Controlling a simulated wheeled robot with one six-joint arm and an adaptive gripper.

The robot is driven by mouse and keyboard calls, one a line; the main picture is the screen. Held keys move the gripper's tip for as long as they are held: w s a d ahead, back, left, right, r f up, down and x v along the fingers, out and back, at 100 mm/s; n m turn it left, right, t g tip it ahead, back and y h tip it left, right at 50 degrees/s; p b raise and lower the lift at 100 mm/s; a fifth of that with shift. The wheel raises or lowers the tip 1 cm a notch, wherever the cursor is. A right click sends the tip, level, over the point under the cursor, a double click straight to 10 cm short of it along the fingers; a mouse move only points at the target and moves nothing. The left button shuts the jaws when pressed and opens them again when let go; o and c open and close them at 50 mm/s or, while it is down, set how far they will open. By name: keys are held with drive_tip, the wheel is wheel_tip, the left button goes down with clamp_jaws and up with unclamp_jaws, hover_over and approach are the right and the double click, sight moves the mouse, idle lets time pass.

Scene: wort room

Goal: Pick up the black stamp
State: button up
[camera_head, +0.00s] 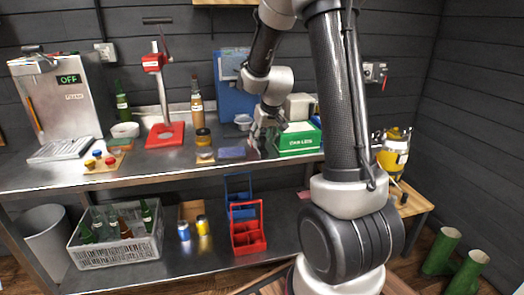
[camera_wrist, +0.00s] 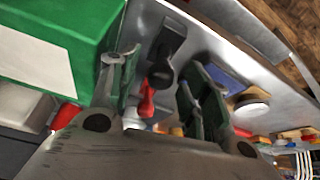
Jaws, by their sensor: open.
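The black stamp (camera_wrist: 168,48) is on the metal bench in the wrist view, beside the green box. It shows in the gap between the fingers of my gripper (camera_wrist: 157,74), which is open and empty. The stamp lies beyond the fingertips, and I cannot tell whether either finger touches it. In the head view my gripper (camera_head: 264,141) points down at the bench, just left of the green box. The stamp cannot be made out clearly there.
The green box (camera_head: 298,139) stands close on one side of my gripper. A red bench capper (camera_head: 165,132) stands beyond. Free bench lies in front.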

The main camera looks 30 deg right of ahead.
drive_tip(key=shift+f, duration=0.1)
drive_tip(key=shift+c, duration=0.2)
clamp_jaws()
